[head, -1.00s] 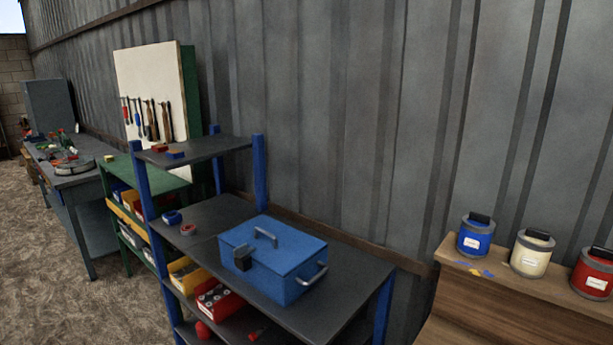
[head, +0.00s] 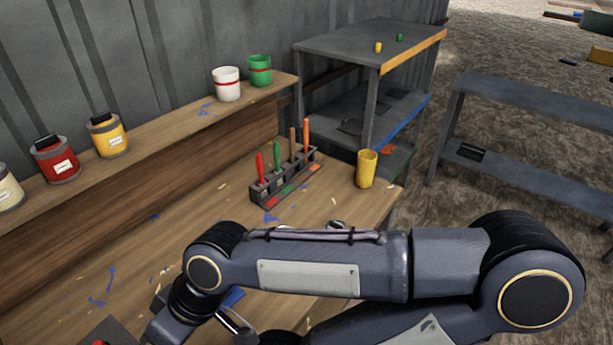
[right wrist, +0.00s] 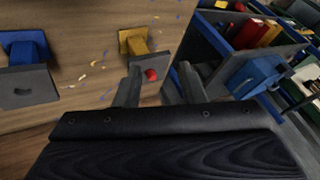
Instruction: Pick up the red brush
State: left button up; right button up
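A tool rack (head: 290,187) on the wooden bench holds upright handles; the leftmost is red (head: 260,167), perhaps the red brush. My right arm reaches across the head view from the right, with its hand at the lower left; its fingertips are hidden there. In the right wrist view my right gripper (right wrist: 159,88) is open. A small round red end (right wrist: 151,74) shows between its fingers beside a grey plate with a yellow block (right wrist: 134,41); I cannot tell whether it is a brush or whether the fingers touch it. My left gripper is out of view.
Paint cans stand on the raised shelf, including a red can (head: 55,160) and a yellow can (head: 108,136). A yellow cup (head: 367,169) stands right of the rack. A blue block (right wrist: 24,45) on a grey plate lies left of my right gripper.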

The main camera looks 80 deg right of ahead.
aim_at(259, 163)
jog(key=z, duration=2.3)
jog(key=i+l+z, duration=0.1)
jog(key=i+l, duration=0.5)
jog(key=l, duration=0.25)
jog(key=i+l+z, duration=0.1)
jog(key=i+l, duration=0.55)
jog(key=l, duration=0.15)
